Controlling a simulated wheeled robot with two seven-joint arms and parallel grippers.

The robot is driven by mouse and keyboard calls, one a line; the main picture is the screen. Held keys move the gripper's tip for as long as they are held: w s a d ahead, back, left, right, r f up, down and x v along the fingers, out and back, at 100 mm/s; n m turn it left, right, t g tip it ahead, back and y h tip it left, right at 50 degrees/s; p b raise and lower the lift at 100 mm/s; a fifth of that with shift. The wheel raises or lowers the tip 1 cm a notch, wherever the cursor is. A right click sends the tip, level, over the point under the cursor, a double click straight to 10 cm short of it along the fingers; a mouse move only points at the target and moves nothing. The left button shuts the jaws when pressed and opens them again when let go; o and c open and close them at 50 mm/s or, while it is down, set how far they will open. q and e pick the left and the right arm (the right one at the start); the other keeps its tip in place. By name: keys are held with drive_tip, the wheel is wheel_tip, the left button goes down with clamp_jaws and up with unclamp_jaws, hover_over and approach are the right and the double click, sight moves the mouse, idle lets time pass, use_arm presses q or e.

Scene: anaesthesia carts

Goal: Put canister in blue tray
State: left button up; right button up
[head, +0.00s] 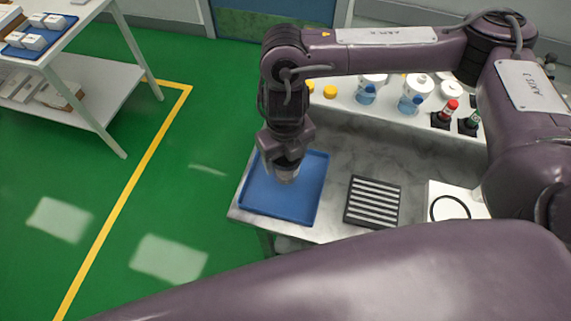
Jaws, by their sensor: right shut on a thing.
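The blue tray (259,200) lies flat at the left end of the grey table. My right gripper (285,164) points down over the upper middle of the tray and is shut on the canister (287,177). Only a small pale lower part of the canister shows below the fingers; the gripper hides the rest. I cannot tell whether its bottom touches the tray floor. My left gripper is not in view.
A dark slatted rack (372,202) sits right of the tray on the grey table (335,165). Behind, a white shelf holds blue-labelled jars (413,94), yellow-capped items and a red-topped bottle (448,109). A white cart (90,80) stands at left. Green floor lies between.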

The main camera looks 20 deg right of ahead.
drive_tip(key=shift+w+f, duration=0.1)
drive_tip(key=shift+f, duration=2)
drive_tip(key=shift+f+b, duration=0.1)
drive_tip(key=shift+b, duration=0.25)
drive_tip(key=o, duration=1.1)
wheel_tip(320, 180, up, 12)
drive_tip(key=shift+r, duration=0.1)
